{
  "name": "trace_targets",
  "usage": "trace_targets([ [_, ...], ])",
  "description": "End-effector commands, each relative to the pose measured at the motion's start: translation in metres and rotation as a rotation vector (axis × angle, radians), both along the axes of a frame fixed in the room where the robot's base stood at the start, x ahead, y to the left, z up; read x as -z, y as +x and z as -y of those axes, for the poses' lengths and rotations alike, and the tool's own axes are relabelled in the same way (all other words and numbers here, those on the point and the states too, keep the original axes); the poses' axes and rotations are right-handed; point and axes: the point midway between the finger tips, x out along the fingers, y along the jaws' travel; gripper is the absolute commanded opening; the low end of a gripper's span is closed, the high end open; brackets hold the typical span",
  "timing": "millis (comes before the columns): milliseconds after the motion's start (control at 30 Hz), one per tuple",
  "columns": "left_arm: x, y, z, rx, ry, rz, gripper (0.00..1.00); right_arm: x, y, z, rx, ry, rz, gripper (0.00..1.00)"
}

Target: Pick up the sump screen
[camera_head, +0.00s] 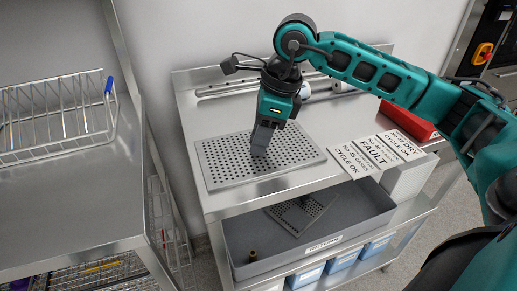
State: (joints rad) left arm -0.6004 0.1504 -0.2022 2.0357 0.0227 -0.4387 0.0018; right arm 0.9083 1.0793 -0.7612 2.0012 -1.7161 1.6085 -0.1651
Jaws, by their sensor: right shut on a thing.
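A large grey perforated plate, which looks like the sump screen (226,163), is on or just above the steel table at the centre. My right gripper (260,152) points down at the middle of this plate, with its fingers shut at the plate's surface. The grip point itself is hidden by the fingers, and I cannot tell whether the plate is clear of the table. A smaller dark perforated piece (297,212) lies tilted in the grey return tray (362,218) on the shelf below. My left gripper is not in view.
Printed cards (375,153) and a red case (406,122) are on the table to the right. Blue bins (342,261) stand underneath. A wire rack (58,115) stands on the left counter.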

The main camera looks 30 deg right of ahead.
Motion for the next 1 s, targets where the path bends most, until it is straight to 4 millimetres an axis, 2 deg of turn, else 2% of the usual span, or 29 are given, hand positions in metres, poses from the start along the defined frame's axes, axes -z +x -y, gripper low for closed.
trace_targets([
  [33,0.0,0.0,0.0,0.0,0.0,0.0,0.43,0.0,0.0,0.0,0.0,0.0,0.0,0.15],
  [200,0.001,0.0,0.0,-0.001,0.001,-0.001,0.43,0.0,0.0,0.0,0.0,-0.001,0.001,0.0],
  [667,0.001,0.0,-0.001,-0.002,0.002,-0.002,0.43,-0.004,0.001,0.0,0.001,0.001,0.004,0.0],
  [867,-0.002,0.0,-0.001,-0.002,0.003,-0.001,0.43,-0.022,0.001,0.0,0.001,0.001,0.007,0.0],
  [1000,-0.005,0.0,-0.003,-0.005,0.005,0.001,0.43,-0.05,0.002,0.0,0.001,0.002,0.01,0.0],
])
